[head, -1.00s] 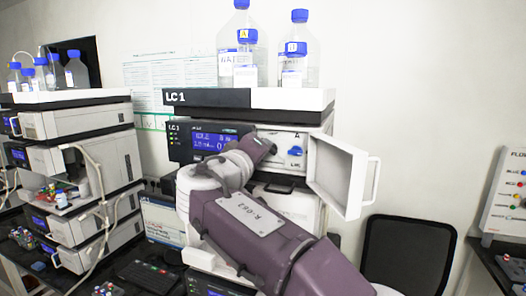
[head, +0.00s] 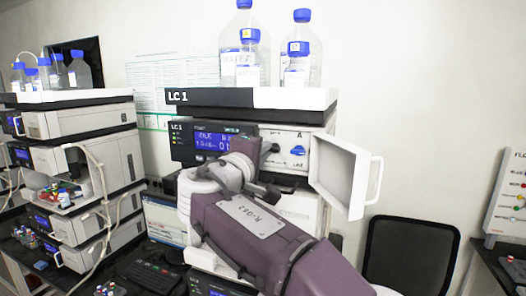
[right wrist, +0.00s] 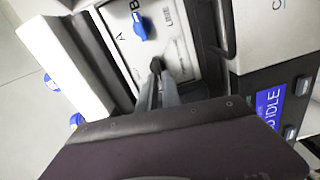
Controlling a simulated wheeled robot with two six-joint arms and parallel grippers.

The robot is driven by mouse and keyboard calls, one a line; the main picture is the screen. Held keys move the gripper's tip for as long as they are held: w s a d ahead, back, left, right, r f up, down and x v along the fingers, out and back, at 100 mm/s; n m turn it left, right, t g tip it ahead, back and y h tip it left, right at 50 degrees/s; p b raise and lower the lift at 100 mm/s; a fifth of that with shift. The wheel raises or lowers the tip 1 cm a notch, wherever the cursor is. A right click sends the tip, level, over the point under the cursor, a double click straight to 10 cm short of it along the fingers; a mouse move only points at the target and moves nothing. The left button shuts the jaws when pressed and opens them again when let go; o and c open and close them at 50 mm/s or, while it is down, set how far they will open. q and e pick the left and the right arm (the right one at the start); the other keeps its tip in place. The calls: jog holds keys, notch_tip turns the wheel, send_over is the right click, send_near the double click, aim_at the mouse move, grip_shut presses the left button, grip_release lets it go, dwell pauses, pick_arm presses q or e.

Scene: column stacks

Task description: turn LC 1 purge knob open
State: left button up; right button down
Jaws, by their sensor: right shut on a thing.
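The LC 1 unit (head: 215,138) stands at the centre, with its white door open to the right. On the white panel behind that door, a small dark knob (right wrist: 156,65) sits at my right gripper's fingertips. My right gripper (right wrist: 157,86) is shut on this knob; its two grey fingers come together there. In the head view my right gripper (head: 262,159) reaches the panel's left part, and my wrist hides some of the unit's front. A blue knob (head: 297,151) near the letter A is right of the gripper and apart from it. My left gripper is out of view.
The open door (head: 338,177) stands close to the right of my right arm. Blue-capped bottles (head: 245,60) stand on top of the unit. Another instrument stack (head: 85,160) is at the left. A dark chair (head: 412,255) is at the lower right.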

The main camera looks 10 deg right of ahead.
dwell(0.3)
jog(key=c, duration=1.6)
grip_release()
jog(key=shift+o, duration=0.3)
jog(key=shift+w+d, duration=0.1)
jog(key=shift+d, duration=0.05)
jog(key=b+v, duration=0.2)
jog(key=v, duration=0.7)
jog(key=shift+b, duration=0.3)
jog(key=shift+f, duration=0.1)
